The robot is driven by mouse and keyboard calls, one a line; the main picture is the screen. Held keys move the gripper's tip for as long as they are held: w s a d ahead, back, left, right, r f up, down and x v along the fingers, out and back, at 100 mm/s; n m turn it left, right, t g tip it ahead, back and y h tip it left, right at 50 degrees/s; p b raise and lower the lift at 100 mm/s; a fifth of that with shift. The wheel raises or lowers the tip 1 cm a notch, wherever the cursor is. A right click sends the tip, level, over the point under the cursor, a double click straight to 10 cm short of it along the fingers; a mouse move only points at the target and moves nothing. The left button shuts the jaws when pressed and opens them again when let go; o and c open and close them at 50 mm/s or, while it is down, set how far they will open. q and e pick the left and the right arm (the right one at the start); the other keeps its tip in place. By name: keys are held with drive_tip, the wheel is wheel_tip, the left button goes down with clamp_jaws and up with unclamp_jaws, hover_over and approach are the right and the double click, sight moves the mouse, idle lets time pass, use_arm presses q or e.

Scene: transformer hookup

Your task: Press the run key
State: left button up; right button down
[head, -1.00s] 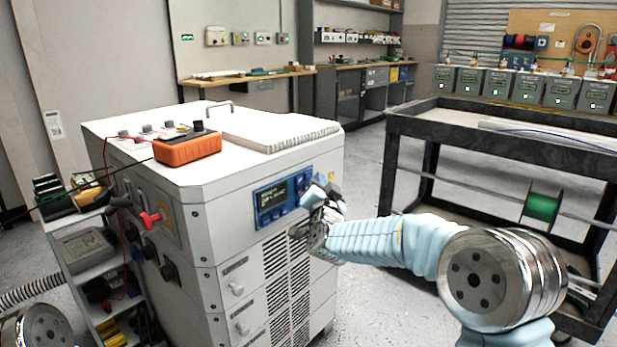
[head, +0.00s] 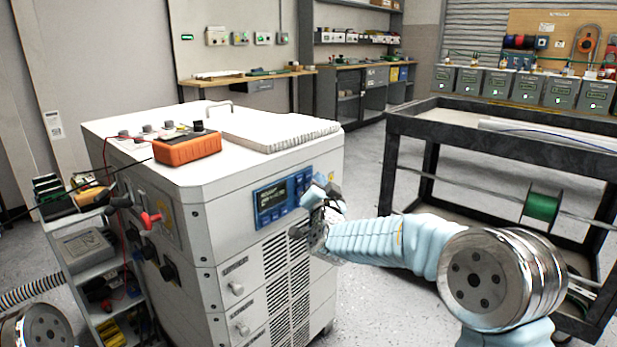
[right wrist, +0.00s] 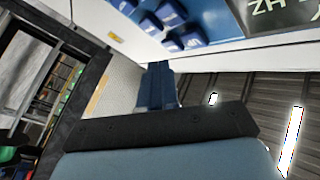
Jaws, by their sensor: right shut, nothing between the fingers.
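A blue control panel (head: 270,203) with a dark display and several blue keys is on the front of the white cabinet (head: 220,225). In the right wrist view, raised blue keys (right wrist: 172,14) and part of the display (right wrist: 275,12) show at the top. I cannot tell which key is the run key. My right gripper (head: 318,193) is shut and empty at the panel's right end, in front of it. In the right wrist view its fingers (right wrist: 157,68) are together, tips close to the panel's face; contact cannot be made out. My left gripper is not in view.
An orange meter (head: 187,150) and a white ribbed pad (head: 265,128) lie on the cabinet top. A dark cart (head: 440,118) with a green spool (head: 541,206) stands at the right. A small shelf (head: 88,262) with tools stands at the left. Grey floor separates cabinet and cart.

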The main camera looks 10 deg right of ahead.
drive_tip(key=shift+w+a, duration=0.1)
drive_tip(key=shift+a, duration=0.05)
drive_tip(key=shift+w+a, duration=0.15)
drive_tip(key=shift+w, duration=0.05)
idle(0.3)
drive_tip(key=shift+w+a, duration=0.25)
drive_tip(key=shift+w, duration=0.05)
idle(0.6)
idle(0.4)
drive_tip(key=shift+s+d+b, duration=0.5)
drive_tip(key=shift+s+b, duration=0.1)
drive_tip(key=shift+b, duration=0.1)
drive_tip(key=shift+s+d, duration=0.1)
